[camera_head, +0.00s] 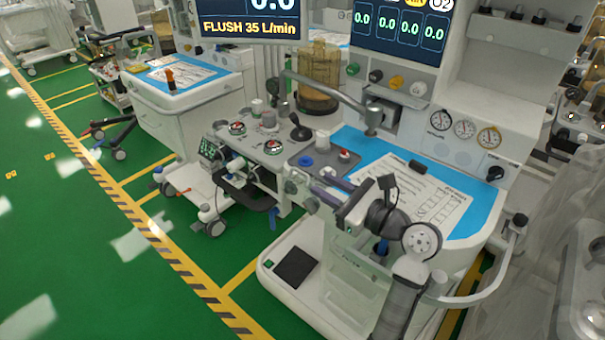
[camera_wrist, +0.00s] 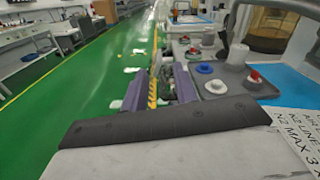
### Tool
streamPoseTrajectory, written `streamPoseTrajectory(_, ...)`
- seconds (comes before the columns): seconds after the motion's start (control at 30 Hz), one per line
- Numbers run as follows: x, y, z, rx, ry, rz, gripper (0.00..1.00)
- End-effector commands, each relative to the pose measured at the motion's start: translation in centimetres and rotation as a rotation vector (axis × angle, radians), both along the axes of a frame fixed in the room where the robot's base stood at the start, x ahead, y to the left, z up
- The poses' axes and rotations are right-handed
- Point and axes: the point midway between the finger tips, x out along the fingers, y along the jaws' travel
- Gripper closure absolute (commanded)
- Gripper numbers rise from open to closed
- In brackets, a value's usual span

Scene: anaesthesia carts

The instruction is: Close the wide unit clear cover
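I cannot pick out a clear cover for certain in either view, nor tell whether one stands open. The wide white anaesthesia unit (camera_head: 300,235) fills the middle and right of the head view. A see-through amber canister (camera_head: 318,75) stands upright on it behind the knob panel. My gripper (camera_head: 318,190) is in front of the grey panel with knobs, pointing left. Its purple fingers stand apart in the wrist view (camera_wrist: 158,85), with nothing visibly held between them. A dark bar on my wrist hides part of the lower wrist view.
A blue mat with a paper sheet (camera_head: 425,190) lies on the worktop to the right of my gripper. A bent metal arm (camera_head: 335,95) reaches over the panel. A second white cart (camera_head: 185,105) stands back left. Green floor (camera_head: 75,240) at left is clear.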

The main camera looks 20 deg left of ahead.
Motion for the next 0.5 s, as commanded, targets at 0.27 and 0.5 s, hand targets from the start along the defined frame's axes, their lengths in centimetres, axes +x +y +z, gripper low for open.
streamPoseTrajectory(0.27, 1.3, 3.9, 0.1, 0.000, 0.003, 0.007, 0.71)
streamPoseTrajectory(0.5, 2.4, 6.4, 0.1, 0.000, 0.000, 0.003, 0.71)
